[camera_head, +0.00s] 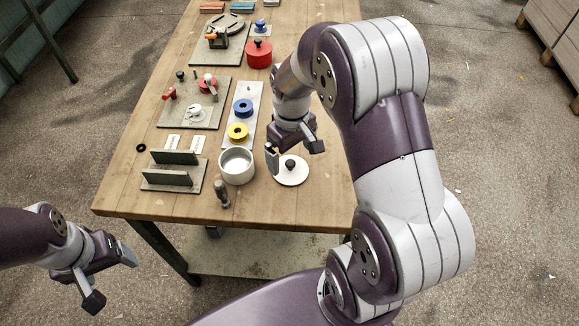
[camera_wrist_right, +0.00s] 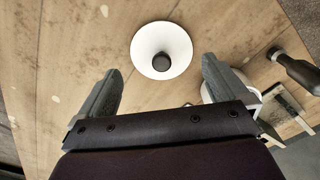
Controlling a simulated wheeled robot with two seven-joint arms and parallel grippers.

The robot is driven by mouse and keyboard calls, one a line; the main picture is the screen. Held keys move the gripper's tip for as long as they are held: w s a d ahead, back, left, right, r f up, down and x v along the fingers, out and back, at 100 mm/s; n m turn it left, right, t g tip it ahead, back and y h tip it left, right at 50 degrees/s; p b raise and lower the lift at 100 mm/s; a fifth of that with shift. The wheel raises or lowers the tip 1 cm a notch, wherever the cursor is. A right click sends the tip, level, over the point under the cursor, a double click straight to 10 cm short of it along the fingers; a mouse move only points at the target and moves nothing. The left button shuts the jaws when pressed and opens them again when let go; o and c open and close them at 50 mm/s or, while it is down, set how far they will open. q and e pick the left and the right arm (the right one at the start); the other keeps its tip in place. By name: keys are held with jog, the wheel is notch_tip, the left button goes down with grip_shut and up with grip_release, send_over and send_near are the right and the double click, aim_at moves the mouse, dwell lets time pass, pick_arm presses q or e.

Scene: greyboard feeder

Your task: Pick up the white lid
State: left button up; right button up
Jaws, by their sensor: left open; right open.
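The white lid (camera_head: 291,174) is a round disc with a black knob on top, lying flat on the wooden table near its front right. It also shows in the right wrist view (camera_wrist_right: 146,42), ahead of and between the fingers. My right gripper (camera_head: 295,152) is open and empty, above the lid and apart from it; in the right wrist view its two fingers (camera_wrist_right: 160,85) are spread wide. My left gripper (camera_head: 115,276) is open and empty, off the table's front left, low in the picture.
A white pot (camera_head: 237,165) stands just left of the lid, with a dark-handled tool (camera_head: 222,194) in front. A slotted rack (camera_head: 173,171) is further left. Blue (camera_head: 243,107) and yellow (camera_head: 237,131) rings and a red lidded pot (camera_head: 258,53) are behind. Table right of the lid is clear.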

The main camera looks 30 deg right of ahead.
aim_at(291, 162)
notch_tip(291, 162, down, 4)
jog(key=shift+a+f, duration=0.1)
jog(key=c, duration=0.7)
